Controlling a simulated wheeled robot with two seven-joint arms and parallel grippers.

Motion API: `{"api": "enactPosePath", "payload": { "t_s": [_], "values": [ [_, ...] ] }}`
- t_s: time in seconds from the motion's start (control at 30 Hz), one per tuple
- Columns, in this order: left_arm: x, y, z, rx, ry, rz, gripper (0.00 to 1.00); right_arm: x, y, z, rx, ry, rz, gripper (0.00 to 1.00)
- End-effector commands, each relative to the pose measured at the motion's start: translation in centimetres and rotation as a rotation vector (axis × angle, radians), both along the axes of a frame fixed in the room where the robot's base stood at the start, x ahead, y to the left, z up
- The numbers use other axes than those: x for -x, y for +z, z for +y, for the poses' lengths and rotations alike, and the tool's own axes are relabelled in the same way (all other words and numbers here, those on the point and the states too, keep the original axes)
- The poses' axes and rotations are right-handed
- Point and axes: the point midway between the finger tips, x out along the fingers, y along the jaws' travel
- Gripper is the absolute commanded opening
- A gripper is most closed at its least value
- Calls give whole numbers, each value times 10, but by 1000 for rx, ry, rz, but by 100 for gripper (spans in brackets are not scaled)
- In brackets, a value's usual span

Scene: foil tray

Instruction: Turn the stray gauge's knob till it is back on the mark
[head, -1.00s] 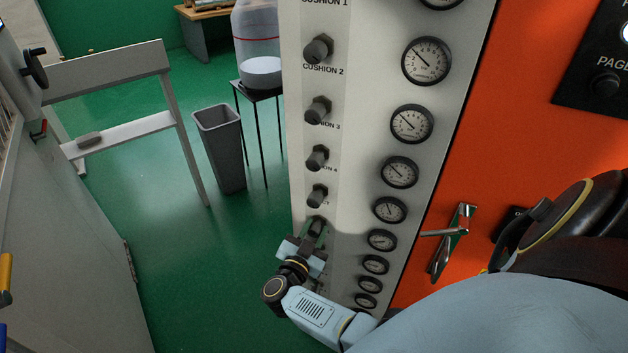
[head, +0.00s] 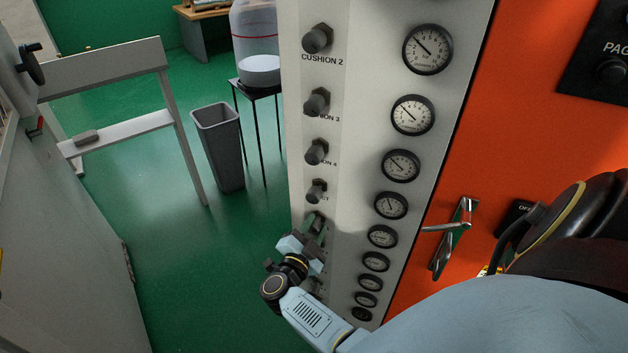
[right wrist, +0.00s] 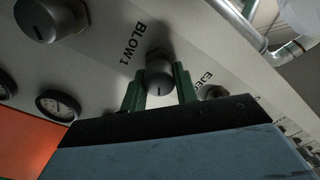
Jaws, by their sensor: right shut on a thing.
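My right gripper (head: 314,228) is at the fifth visible knob down the panel's left column in the head view. The right wrist view shows its two green fingers (right wrist: 160,88) on either side of a dark grey knob (right wrist: 158,74), shut on it, beside the label BLOW 1. The gauge across from it (head: 383,236) is a small round dial with a black rim; its needle is too small to read surely. Another view of a dial (right wrist: 58,105) is in the right wrist view, left of the gripper. My left gripper is not in view.
More knobs (head: 316,151) and gauges (head: 401,165) line the white panel (head: 355,100). A metal handle (head: 455,232) sticks out of the orange cabinet (head: 530,110) to the right. A grey bin (head: 218,145) and a black stand (head: 262,135) are on the green floor to the left.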

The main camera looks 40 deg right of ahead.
Motion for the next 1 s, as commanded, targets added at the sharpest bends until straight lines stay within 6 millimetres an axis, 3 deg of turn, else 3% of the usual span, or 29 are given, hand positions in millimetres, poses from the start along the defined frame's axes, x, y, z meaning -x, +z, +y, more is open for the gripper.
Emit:
{"api": "enactPosePath", "payload": {
  "t_s": [0.23, 0.27, 0.43, 0.77, 1.0],
  "values": [
    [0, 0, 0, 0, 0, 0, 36, 1, -2, 1, -2, 1, 5, 7],
    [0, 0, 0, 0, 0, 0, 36, 1, -2, 1, -2, 1, 5, 31],
    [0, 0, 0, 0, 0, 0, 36, 1, -1, 1, -2, 1, 4, 52],
    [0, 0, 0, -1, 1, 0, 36, 2, -1, 4, -1, 1, 3, 52],
    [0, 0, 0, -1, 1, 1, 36, 19, -2, 39, -6, 1, 4, 52]
  ]
}}
